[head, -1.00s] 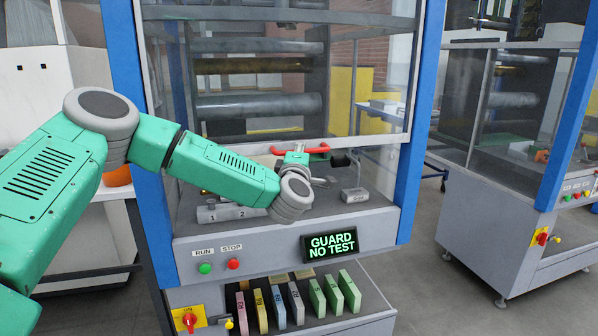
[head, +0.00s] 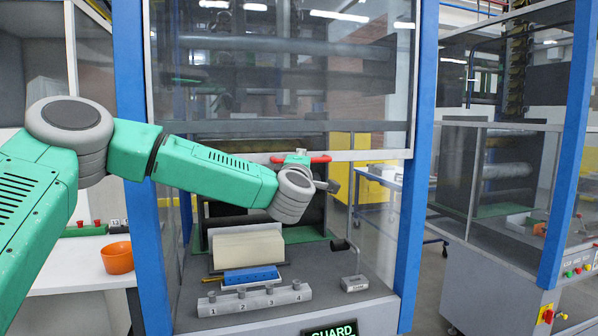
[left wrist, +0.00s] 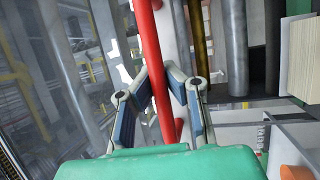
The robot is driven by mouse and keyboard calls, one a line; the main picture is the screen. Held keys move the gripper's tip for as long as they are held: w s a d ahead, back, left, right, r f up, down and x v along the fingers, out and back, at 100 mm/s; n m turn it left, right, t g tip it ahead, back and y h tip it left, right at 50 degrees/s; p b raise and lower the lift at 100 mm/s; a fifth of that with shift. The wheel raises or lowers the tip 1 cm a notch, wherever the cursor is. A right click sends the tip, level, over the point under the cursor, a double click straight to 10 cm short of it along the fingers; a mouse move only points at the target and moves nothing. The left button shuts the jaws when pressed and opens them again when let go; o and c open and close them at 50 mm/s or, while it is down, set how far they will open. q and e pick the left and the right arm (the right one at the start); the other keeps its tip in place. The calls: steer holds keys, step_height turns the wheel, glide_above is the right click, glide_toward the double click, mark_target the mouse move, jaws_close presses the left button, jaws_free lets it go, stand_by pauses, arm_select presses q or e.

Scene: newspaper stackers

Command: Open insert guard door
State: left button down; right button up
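The guard door (head: 285,75) is a clear panel between two blue posts, with its lower edge raised above the machine bed. A red handle (head: 321,159) runs along that edge, and in the left wrist view the red bar (left wrist: 153,40) passes between my fingers. My left gripper (left wrist: 163,75) has its fingertips on both sides of the bar and looks shut on it. In the head view my wrist hides most of this gripper and the handle's middle. Below the door are a cream block, a blue piece and a numbered grey strip (head: 254,301). My right gripper is not in view.
A small grey block (head: 354,283) with a bent black-tipped arm stands on the bed at right. The lit guard sign (head: 330,331) is cut by the bottom edge. An orange bowl (head: 117,258) sits on a white table at left. Another machine stands at right.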

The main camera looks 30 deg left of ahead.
arm_select(q)
steer(key=shift+d+r, duration=0.2)
steer(key=shift+d, duration=0.15)
